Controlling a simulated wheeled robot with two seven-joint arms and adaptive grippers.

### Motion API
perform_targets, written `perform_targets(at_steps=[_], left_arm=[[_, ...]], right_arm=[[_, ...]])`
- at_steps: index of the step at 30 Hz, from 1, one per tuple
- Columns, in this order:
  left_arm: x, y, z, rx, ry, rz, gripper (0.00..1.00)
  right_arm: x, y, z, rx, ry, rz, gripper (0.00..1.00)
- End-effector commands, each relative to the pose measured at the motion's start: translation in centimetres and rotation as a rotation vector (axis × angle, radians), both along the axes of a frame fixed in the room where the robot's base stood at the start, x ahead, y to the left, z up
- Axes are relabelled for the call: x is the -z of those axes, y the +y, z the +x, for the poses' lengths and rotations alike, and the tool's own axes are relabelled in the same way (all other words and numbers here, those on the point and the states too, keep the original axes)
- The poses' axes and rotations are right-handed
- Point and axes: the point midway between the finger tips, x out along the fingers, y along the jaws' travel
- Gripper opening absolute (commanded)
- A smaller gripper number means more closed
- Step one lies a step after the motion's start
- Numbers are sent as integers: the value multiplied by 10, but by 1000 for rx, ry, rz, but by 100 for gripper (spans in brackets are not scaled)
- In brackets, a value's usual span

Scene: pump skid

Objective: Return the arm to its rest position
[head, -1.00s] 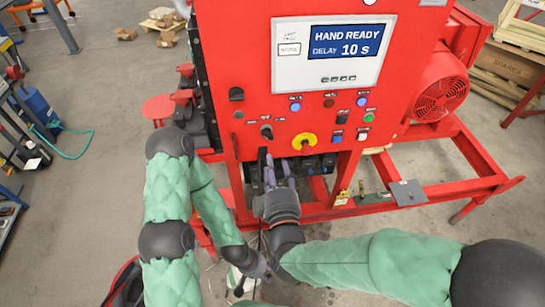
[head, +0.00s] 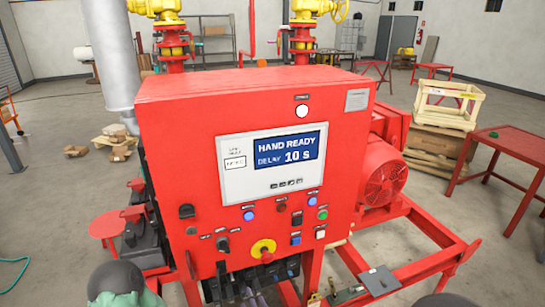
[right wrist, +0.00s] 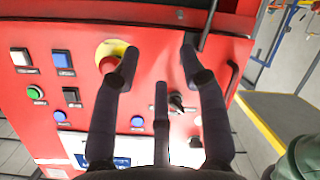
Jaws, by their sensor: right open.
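My right gripper (head: 254,298) shows only as dark fingertips at the bottom edge of the head view, below the red control cabinet's panel. In the right wrist view, its dark fingers (right wrist: 158,62) are spread apart with nothing between them. The red panel (right wrist: 75,35) lies beyond them, upside down. The red stop knob on its yellow disc (head: 263,250) is partly behind one finger in the wrist view (right wrist: 107,62). A black selector knob (head: 222,243) shows between the fingers in the wrist view (right wrist: 178,103). My left gripper is out of frame.
The cabinet (head: 190,150) has a lit screen (head: 286,150) reading HAND READY, DELAY 10 s. Its red skid frame (head: 440,262) extends right, carrying a grey plate (head: 379,281). A red table (head: 500,148) and wooden crate (head: 448,103) stand right. Floor at left is mostly open.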

Motion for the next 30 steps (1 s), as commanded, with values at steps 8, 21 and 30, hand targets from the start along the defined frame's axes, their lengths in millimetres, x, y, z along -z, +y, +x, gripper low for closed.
perform_targets(at_steps=[8,21,30], left_arm=[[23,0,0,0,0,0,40],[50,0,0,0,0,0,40],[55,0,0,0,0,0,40]], right_arm=[[166,-66,-6,182,522,197,43],[351,-145,-124,648,1272,538,43],[379,-154,-167,793,1450,622,43]])
